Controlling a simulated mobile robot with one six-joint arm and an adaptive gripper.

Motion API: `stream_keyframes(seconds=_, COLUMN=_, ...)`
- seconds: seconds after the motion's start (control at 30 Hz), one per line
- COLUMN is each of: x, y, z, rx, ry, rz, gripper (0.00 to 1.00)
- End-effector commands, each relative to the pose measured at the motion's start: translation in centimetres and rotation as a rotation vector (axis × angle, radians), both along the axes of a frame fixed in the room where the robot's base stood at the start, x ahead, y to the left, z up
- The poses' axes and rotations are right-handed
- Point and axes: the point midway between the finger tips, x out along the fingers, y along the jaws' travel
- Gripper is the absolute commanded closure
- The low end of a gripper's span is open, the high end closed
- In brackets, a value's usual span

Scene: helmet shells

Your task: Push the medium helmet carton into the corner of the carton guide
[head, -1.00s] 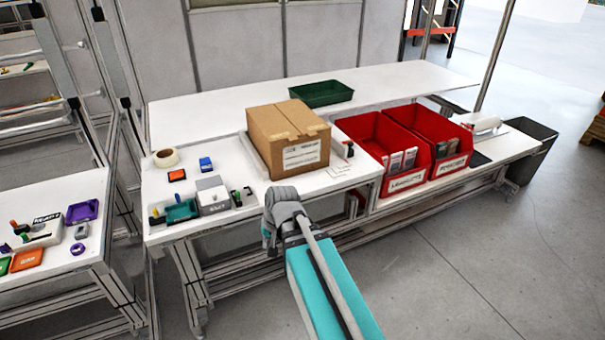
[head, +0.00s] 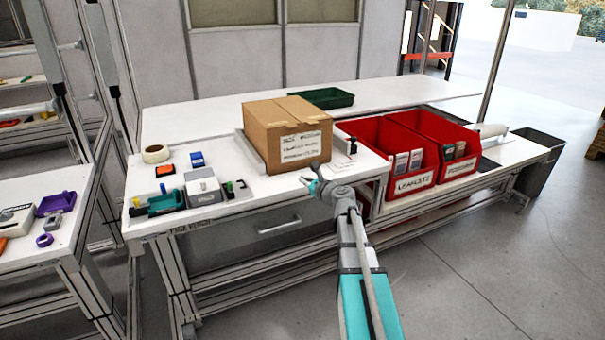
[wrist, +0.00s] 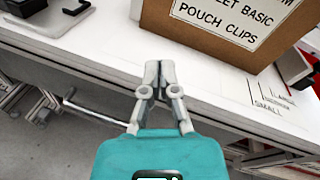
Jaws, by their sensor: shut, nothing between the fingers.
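The brown helmet carton (head: 290,135) stands upright and closed on the white bench, with a printed label on its front face. My gripper (head: 312,176) is in front of the carton at the bench's front edge. In the wrist view my gripper (wrist: 158,68) has its fingers together and empty, apart from the carton.
Two red bins (head: 405,160) stand right of the carton. A green tray (head: 322,97) is on the shelf behind. Printed size marks (wrist: 268,98) show on the bench at right.

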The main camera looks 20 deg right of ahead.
Motion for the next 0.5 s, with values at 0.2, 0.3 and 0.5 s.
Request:
stream_keyframes(seconds=0.2, x=0.8, y=-5.5, z=-1.1, rx=0.271, ry=-0.045, rz=-0.146, gripper=1.0)
stream_keyframes(seconds=0.3, x=0.8, y=-6.5, z=-1.1, rx=0.326, ry=-0.054, rz=-0.172, gripper=1.0)
stream_keyframes(seconds=0.5, x=0.8, y=-6.8, z=-0.9, rx=0.347, ry=-0.058, rz=-0.181, gripper=1.0)
